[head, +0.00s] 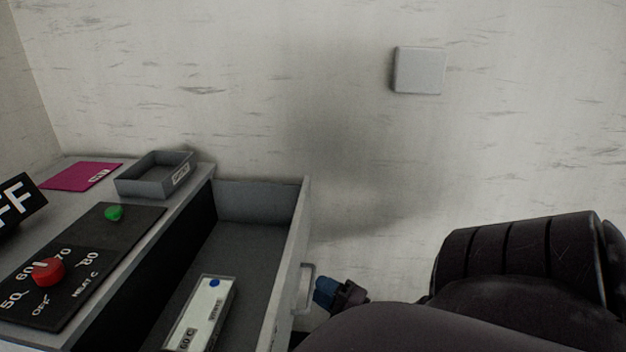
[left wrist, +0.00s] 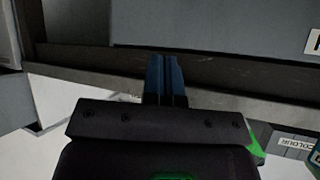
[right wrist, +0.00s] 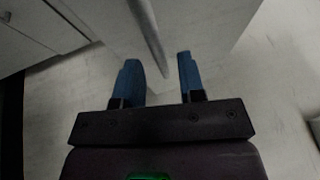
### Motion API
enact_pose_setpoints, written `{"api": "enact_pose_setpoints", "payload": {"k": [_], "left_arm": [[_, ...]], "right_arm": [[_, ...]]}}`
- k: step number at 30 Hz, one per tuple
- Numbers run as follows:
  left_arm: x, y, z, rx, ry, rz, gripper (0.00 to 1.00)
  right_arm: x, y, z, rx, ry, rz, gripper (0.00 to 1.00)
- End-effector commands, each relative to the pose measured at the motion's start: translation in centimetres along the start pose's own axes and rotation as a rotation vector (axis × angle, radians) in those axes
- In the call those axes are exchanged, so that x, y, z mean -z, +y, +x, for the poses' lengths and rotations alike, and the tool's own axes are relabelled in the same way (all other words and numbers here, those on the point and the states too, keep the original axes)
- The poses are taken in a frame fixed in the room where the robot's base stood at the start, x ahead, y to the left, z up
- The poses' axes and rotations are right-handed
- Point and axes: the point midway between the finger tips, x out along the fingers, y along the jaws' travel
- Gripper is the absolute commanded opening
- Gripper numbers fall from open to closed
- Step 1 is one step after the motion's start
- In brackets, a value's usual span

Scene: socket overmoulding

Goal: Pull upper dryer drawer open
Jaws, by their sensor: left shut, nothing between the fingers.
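The upper dryer drawer (head: 297,235) stands pulled out from the dryer in the head view, its inside showing. Its bar handle (head: 305,289) is on the front face at the right. In the right wrist view the right gripper (right wrist: 160,75) is open, with the handle (right wrist: 150,32) lying ahead of and partly between the fingers, no grip visible. My left gripper (left wrist: 165,72) is shut and empty near a grey ledge; it is outside the head view.
A labelled white box (head: 203,313) lies in the drawer. On the dryer top are a control panel (head: 120,232) with a red knob (head: 48,271) and green button (head: 114,213), a small grey tray (head: 130,184) and a magenta card (head: 80,176). A wall stands behind.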

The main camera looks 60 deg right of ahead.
Motion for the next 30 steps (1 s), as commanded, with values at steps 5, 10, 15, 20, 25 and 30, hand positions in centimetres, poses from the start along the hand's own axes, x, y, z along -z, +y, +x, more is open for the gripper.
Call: {"api": "enact_pose_setpoints", "payload": {"k": [5, 10, 15, 20, 25, 30], "left_arm": [[-0.7, 0.0, -0.1, 0.001, -0.013, 0.0, 0.0], [-0.8, 0.0, 0.0, 0.0, -0.013, 0.0, 0.0], [-0.3, 0.0, 0.2, -0.001, -0.003, 0.002, 0.0], [0.4, 0.1, 0.6, -0.003, 0.01, 0.003, 0.0], [0.4, 0.1, 0.6, -0.003, 0.011, 0.004, 0.0], [0.2, 0.1, 0.4, -0.003, 0.007, 0.003, 0.0]], "right_arm": [[0.0, 0.1, -3.6, -0.005, 0.0, -0.001, 0.36], [0.0, 0.1, -6.1, -0.003, 0.0, -0.001, 0.36], [0.0, 0.0, -7.5, -0.001, 0.0, -0.001, 0.36], [0.0, 0.0, -7.8, 0.0, -0.001, -0.001, 0.36], [0.0, 0.0, -7.8, 0.001, -0.001, -0.001, 0.36], [0.0, 0.0, -7.8, 0.001, -0.001, -0.001, 0.36]]}}
